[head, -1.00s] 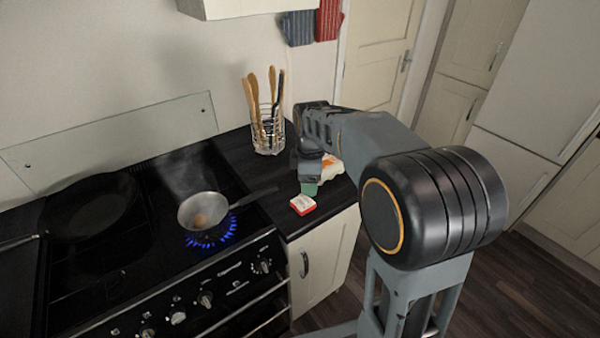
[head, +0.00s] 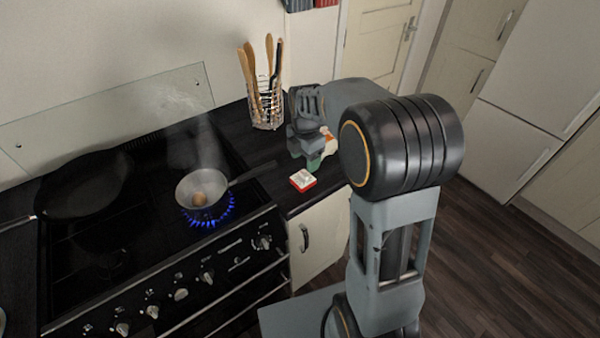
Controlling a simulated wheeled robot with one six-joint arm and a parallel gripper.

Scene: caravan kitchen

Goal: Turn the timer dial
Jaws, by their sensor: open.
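The timer (head: 302,181) is a small red box with a white top. It lies on the dark worktop right of the stove, near the front edge. My gripper (head: 314,162) is just behind and above it, slightly to the right, and looks apart from it. The gripper is open and seen from behind, so its fingers are mostly hidden. A green patch shows at its lower end; I cannot tell whether it is a fingertip or an object behind. The dial's markings are too small to read.
A steaming pan (head: 201,188) with an egg sits over a lit blue flame, its handle pointing toward the timer. A wire holder (head: 266,115) with wooden utensils stands behind my gripper. An orange-and-white item (head: 328,142) is partly hidden by my arm.

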